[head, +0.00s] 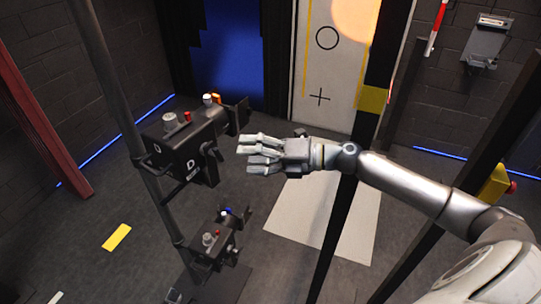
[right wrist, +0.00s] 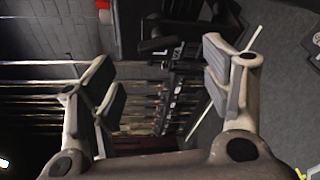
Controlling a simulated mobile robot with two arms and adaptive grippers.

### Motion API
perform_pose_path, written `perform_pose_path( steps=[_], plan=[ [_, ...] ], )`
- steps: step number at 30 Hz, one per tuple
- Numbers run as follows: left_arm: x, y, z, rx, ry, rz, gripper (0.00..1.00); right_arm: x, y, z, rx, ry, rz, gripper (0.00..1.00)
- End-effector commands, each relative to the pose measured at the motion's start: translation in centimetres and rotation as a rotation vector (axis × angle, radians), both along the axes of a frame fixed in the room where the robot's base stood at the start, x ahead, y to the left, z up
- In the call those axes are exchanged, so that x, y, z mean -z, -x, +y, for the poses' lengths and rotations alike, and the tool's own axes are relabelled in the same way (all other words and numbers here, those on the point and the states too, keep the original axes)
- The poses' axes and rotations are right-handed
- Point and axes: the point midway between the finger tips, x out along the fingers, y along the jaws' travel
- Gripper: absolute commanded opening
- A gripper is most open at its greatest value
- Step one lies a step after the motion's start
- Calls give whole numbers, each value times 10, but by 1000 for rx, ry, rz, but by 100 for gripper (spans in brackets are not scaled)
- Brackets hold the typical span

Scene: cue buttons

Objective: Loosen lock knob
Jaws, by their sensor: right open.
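A black box-shaped stage lamp (head: 178,155) marked "D" hangs on a grey upright pole (head: 118,85) left of centre in the head view. A dark knob or lever (head: 212,158) sits on its right side; I cannot tell for sure that it is the lock knob. Knobs with white, red and orange tops stand on the lamp's top. My right gripper (head: 243,150) reaches in from the right, its fingers pointing left towards the lamp, apart from it. In the right wrist view its fingers are spread wide with nothing between them (right wrist: 165,85). My left gripper is out of view.
A second, smaller lamp (head: 215,247) with a blue-topped knob sits lower on the pole. A dark post (head: 369,125) with a yellow band stands behind my right arm. A pale floor panel (head: 320,220) and a yellow floor mark (head: 117,237) lie on open floor.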

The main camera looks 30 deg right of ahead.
Motion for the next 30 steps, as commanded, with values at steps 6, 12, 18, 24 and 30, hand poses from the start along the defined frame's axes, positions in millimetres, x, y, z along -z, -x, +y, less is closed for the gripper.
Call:
perform_pose_path(
  steps=[6, 12, 18, 24, 30],
  plan=[
    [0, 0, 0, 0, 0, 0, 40, -2, 18, -22, 0, 1, 4, 71],
    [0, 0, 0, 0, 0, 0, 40, -4, 27, -33, -1, 0, 2, 71],
    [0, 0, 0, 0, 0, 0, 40, -6, 31, -37, -2, 2, -1, 71],
    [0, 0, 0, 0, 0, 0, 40, -6, 31, -38, -2, 2, -1, 71],
    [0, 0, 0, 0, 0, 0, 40, -6, 31, -38, -2, 2, -1, 71]
  ],
)
